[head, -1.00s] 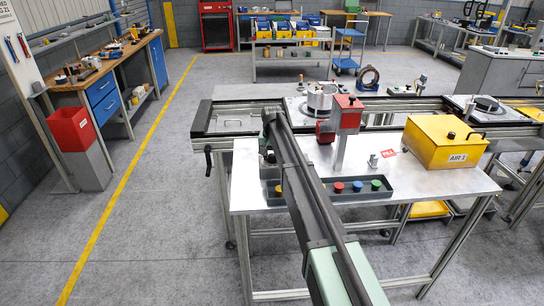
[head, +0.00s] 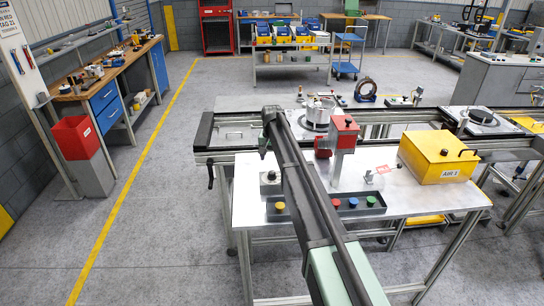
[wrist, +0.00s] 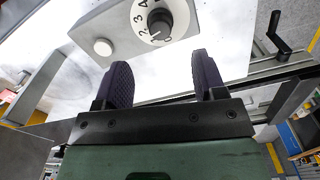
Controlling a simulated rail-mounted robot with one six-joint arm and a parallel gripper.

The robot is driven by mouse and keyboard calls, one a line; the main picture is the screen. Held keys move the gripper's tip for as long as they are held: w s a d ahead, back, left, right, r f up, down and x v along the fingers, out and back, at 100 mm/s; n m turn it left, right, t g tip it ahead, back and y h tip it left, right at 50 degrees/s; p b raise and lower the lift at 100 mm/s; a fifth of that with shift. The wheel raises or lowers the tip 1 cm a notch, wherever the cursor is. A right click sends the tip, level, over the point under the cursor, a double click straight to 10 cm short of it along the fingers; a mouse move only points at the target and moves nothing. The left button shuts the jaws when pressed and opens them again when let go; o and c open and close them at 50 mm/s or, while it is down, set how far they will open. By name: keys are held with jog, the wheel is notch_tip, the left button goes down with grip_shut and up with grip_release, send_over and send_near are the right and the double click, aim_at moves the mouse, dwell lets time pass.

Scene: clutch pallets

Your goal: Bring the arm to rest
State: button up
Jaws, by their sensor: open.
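My gripper shows in the wrist view (wrist: 161,60), with its two dark ribbed fingers apart and nothing between them. Beyond the fingertips is a grey box with a numbered dial and black knob (wrist: 160,20). A white button (wrist: 103,47) is on the same box. In the head view my arm reaches forward over the metal worktable (head: 420,200). The gripper there is mostly hidden behind the arm's end, above the dial box (head: 270,180).
A tray (head: 310,217) with coloured caps lies at the table's front edge. A red press (head: 344,130) stands right of my arm, with a yellow AIR 1 box (head: 440,155) farther right. A conveyor track (head: 235,133) runs behind. Open floor lies left.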

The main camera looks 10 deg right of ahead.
notch_tip(320, 180, up, 2)
jog(key=shift+r, duration=0.1)
jog(key=s+f+n+b, duration=0.1)
jog(key=s+f+b, duration=0.1)
jog(key=s, duration=1.9)
jog(key=s+f+n+b, duration=0.2)
jog(key=s+f, duration=0.1)
jog(key=s, duration=1.7)
jog(key=shift+s+f+n+b, duration=0.15)
jog(key=shift+s+n+b, duration=0.15)
jog(key=shift+s+b, duration=0.05)
jog(key=shift+d, duration=0.1)
jog(key=shift+c, duration=0.2)
